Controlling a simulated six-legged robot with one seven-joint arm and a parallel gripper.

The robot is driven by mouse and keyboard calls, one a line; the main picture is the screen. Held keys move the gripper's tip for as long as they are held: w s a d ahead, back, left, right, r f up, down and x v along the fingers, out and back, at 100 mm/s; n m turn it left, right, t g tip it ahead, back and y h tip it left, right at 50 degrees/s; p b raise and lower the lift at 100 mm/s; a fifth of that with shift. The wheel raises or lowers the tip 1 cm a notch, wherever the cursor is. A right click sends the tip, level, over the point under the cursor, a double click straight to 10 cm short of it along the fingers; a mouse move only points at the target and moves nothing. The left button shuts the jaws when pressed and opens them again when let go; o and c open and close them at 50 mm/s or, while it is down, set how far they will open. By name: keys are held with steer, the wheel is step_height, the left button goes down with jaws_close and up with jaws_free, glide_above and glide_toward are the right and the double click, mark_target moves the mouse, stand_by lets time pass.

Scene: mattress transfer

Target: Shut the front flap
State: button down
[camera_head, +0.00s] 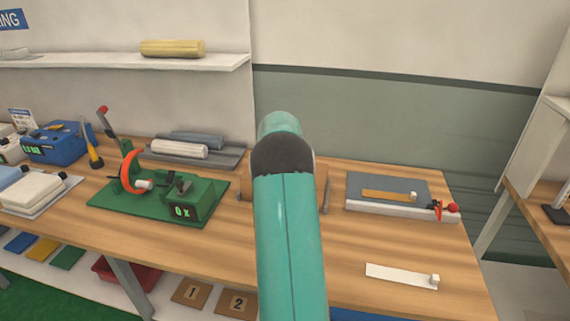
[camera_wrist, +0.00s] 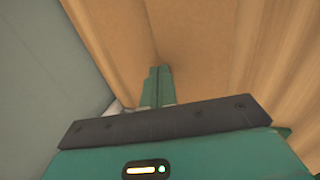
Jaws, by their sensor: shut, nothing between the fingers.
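My gripper (camera_wrist: 158,82) is shut and empty in the wrist view, its two green fingers pressed together. Tan-brown surfaces (camera_wrist: 205,45) fill the view around the fingertips, with a crease or corner just beyond them. I cannot tell whether the fingers touch these surfaces. In the head view my teal arm stands in the centre and hides my gripper. A brown box-like thing (camera_head: 247,188) shows only in part beside the arm on the table. I cannot make out the front flap for certain in either view, nor its angle.
The wooden table (camera_head: 345,259) holds a green fixture (camera_head: 195,205) with an orange ring to the left, a grey board (camera_head: 360,182) with a red-knobbed clamp to the right, and a white strip (camera_head: 395,275) near the front right. A shelf (camera_head: 120,62) hangs at the upper left.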

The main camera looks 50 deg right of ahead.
steer(key=shift+r, duration=0.15)
stand_by(0.4)
steer(key=shift+r, duration=0.65)
steer(key=shift+r, duration=0.15)
